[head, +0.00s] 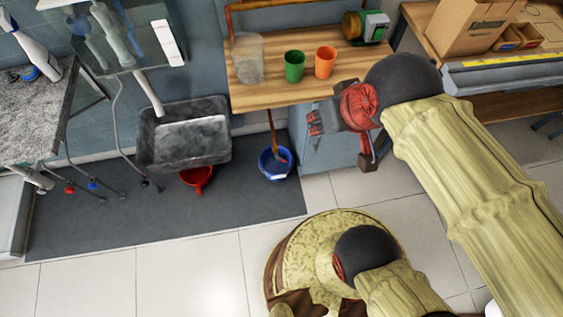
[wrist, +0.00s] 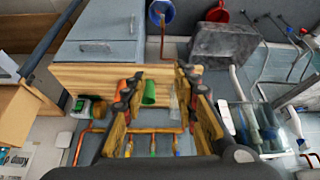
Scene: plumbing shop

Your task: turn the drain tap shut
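My gripper (head: 340,142) is held out in front of the grey cabinet below the wooden bench. In the wrist view my gripper (wrist: 161,80) has its two fingers wide apart with nothing between them. A thin copper pipe (head: 272,128) drops from the bench edge towards a blue bucket (head: 275,165) on the floor, to the left of my gripper. A small reddish-orange part (head: 283,156) shows at its lower end. The wrist view shows the pipe (wrist: 163,45) and the bucket (wrist: 161,12) beyond my fingertips. I cannot make out the drain tap's handle or its position.
Green (head: 294,66) and orange (head: 325,62) cups and a clear jug (head: 247,58) stand on the bench (head: 262,92). A grey tub (head: 185,133) and a red funnel-like vessel (head: 197,178) are left of the bucket. Red (head: 70,187) and blue (head: 92,185) valve handles show further left.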

